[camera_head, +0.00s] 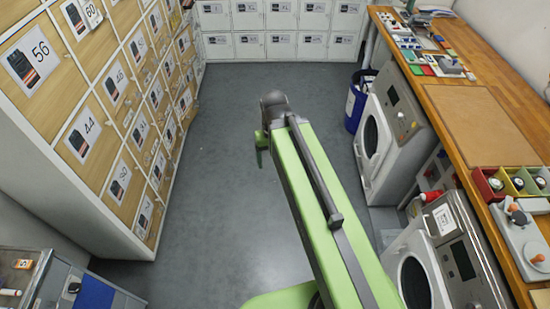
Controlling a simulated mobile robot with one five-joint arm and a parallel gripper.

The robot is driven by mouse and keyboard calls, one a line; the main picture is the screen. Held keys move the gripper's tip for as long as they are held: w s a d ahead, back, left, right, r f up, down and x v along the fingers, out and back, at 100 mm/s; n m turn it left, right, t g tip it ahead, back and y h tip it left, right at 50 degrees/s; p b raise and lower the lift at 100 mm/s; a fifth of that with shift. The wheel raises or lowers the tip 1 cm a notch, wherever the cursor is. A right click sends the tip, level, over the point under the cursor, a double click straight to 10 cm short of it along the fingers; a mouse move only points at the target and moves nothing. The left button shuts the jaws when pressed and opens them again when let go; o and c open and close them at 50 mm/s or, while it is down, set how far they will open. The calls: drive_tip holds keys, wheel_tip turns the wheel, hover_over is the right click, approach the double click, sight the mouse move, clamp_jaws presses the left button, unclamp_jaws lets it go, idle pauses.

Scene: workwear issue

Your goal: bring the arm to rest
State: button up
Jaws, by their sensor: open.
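My green arm (312,190) reaches forward from the bottom of the picture over the aisle floor. It ends in a dark joint (274,108). My gripper (261,150) shows only in small part, as a narrow green piece hanging at the left of the arm's end. The rest of it is hidden behind the arm. It is open, and I see nothing held in it. It hangs over bare floor, apart from the lockers and the machines.
A numbered wood-front locker wall (105,120) stands left, white lockers (285,25) at the back. Right are washing machines (388,130), a blue bin (357,100) and a wooden counter (475,115) with small items. A grey cabinet (55,285) is at lower left. The floor (215,170) between is clear.

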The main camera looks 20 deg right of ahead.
wheel_tip(320, 180, down, 5)
drive_tip(key=b, duration=0.5)
drive_tip(key=shift+d+f, duration=0.15)
idle(0.6)
